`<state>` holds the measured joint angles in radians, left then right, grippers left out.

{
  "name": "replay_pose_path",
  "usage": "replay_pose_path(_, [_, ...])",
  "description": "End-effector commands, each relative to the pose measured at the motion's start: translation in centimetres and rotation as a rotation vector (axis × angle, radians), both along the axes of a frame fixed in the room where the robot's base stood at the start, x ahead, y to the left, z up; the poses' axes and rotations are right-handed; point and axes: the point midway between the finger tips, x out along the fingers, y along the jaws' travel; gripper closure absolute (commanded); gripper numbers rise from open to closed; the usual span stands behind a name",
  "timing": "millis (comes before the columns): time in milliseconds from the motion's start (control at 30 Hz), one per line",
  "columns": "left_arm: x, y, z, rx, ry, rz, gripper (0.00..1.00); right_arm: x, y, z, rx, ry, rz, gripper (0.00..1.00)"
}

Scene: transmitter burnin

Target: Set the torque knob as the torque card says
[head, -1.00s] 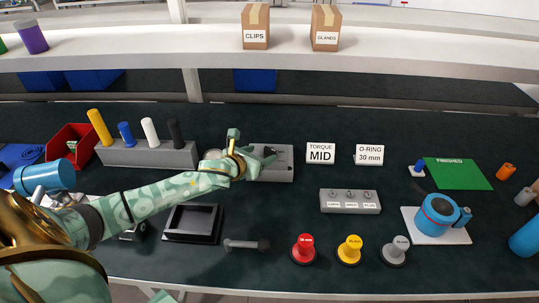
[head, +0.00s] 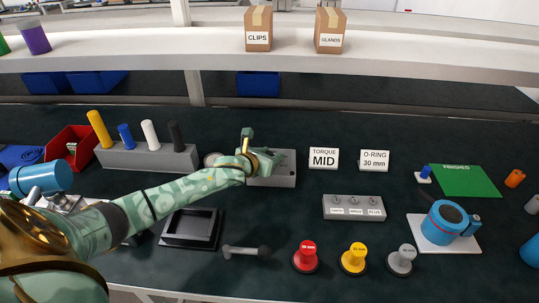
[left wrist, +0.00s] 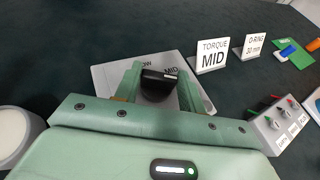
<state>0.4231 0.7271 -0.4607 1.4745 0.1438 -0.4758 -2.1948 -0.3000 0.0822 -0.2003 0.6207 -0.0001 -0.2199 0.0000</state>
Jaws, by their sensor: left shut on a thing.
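The torque card (head: 323,159) stands on the bench and reads "TORQUE MID"; it also shows in the left wrist view (left wrist: 211,57). Left of it is a grey plate (head: 285,178) with the black torque knob (left wrist: 157,84). In the left wrist view, "MID" and a partly hidden "OW" are printed behind the knob. My left gripper (head: 263,160) is over the plate, its fingers (left wrist: 160,88) shut on either side of the knob. The gripper hides the knob in the head view. I cannot tell exactly where the knob points. My right gripper is not in view.
An O-ring card (head: 374,160) reading "30 mm" stands right of the torque card. A black tray (head: 191,228) lies below my left arm. A round pale thing (left wrist: 14,135) is close left of the gripper.

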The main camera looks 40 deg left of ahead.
Motion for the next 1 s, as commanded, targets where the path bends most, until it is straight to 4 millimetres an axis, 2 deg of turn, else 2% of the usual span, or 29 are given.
replay_pose_path(367, [0.0,-0.4,0.4,-0.004,-0.001,0.129,0.83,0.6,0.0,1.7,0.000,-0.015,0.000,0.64])
replay_pose_path(700, [0.2,-0.9,0.3,-0.004,0.001,0.428,0.83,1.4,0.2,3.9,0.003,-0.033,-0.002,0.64])
replay_pose_path(1000, [0.4,-1.2,-0.1,-0.002,0.002,0.706,0.83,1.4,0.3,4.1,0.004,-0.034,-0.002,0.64])
